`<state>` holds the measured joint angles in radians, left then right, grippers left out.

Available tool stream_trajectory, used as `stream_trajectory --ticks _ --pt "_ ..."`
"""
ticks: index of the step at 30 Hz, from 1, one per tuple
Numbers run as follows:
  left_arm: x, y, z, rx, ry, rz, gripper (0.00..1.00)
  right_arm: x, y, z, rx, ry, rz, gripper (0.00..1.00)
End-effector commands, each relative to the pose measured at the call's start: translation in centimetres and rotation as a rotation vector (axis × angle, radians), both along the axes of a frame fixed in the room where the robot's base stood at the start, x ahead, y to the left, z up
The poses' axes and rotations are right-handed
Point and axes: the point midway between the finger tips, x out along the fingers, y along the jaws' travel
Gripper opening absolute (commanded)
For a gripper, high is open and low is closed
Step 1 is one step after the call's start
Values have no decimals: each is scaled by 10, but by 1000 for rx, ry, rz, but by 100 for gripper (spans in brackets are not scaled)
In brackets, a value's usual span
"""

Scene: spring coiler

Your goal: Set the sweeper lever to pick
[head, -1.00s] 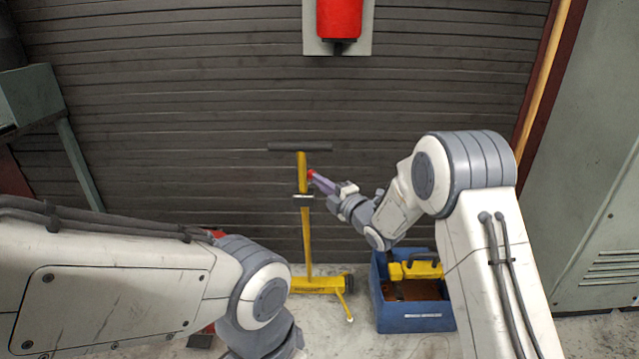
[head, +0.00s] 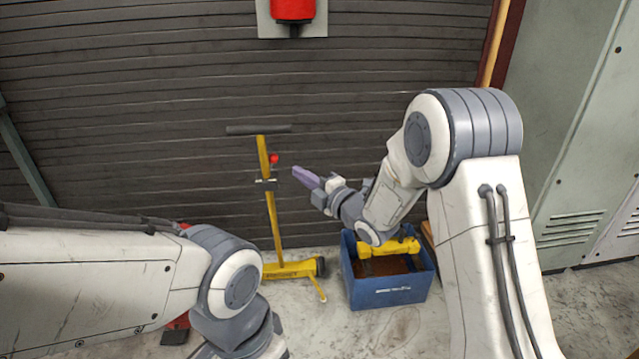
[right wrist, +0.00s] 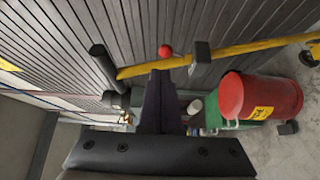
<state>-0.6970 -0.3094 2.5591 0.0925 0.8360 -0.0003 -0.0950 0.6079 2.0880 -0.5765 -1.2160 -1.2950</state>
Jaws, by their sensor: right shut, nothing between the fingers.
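The yellow sweeper (head: 272,215) stands upright before the slatted wall, with a dark crossbar (head: 258,129) on top. Its lever shows as a red knob (head: 274,158) just right of the upper post. The knob also shows in the right wrist view (right wrist: 165,50), just beyond my fingertips. My right gripper (head: 297,172) is shut and empty, a short gap to the right of the knob and slightly lower. Lever markings are not readable. My left arm crosses the lower left, but its gripper is out of view.
A blue crate (head: 390,293) holding a yellow tool (head: 390,247) stands right of the sweeper, below my right arm. A red drum (right wrist: 255,97) shows in the right wrist view. A red device (head: 292,10) hangs on the wall. Grey cabinets (head: 575,150) stand at right.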

Motion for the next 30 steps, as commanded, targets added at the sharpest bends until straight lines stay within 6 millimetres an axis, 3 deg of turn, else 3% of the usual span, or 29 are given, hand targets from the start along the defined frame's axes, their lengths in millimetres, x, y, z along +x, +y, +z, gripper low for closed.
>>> stream_trajectory --ticks 3,9,20,21,24,25,30 --pt "0 0 7 0 0 0 50 -21 -13 3 0 1 1 0" --pt "0 0 10 0 0 0 50 -41 -28 2 0 0 3 0" --pt "0 0 10 1 1 0 50 -46 -33 2 0 -1 1 0" --pt "0 0 10 1 1 0 46 -46 -33 2 0 -1 1 0" --pt "0 0 10 1 1 0 8 -46 -31 2 1 13 0 0" --pt "0 0 10 1 1 0 0 -47 -29 2 0 25 -2 0" --pt "0 0 10 1 1 0 0 -55 -13 -6 17 237 -55 0"
